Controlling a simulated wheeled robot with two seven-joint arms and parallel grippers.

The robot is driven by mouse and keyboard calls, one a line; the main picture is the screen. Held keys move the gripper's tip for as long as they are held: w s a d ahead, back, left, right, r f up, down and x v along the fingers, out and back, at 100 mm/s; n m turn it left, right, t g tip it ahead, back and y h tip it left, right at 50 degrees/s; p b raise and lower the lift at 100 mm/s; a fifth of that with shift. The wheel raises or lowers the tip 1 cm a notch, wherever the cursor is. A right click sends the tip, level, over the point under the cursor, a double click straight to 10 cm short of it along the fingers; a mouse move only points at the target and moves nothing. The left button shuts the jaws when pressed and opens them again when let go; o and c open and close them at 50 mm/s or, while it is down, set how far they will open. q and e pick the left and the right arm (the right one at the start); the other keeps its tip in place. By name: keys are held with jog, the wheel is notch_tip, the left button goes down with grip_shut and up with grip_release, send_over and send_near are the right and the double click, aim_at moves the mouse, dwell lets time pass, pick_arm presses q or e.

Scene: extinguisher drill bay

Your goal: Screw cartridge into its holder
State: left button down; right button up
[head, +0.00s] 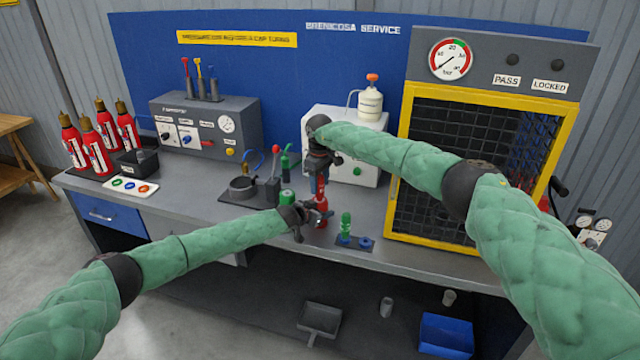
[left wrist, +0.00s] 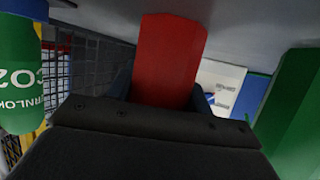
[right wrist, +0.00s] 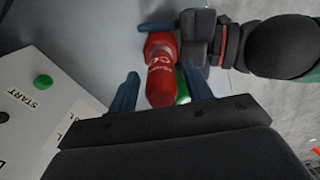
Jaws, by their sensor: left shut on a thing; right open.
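A red cylinder (head: 322,213) with white lettering stands upright near the bench's front edge. My left gripper (head: 314,213) is shut on it from the side; the red body fills the jaws in the left wrist view (left wrist: 168,60). My right gripper (head: 320,178) is open and points down just above it. In the right wrist view the red cylinder (right wrist: 161,75) lies between the spread fingers. A green cartridge (head: 346,226) stands to the right on a dark pad; a green cylinder lettered CO2 (left wrist: 18,80) shows in the left wrist view. I cannot tell which part is the holder.
A clamp fixture (head: 243,187) and a green item (head: 287,197) are left of the grippers. A white START box (head: 343,140) stands behind, and a yellow-framed cage (head: 398,150) is at right.

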jog(key=shift+r, duration=1.95)
jog(key=shift+o, duration=0.4)
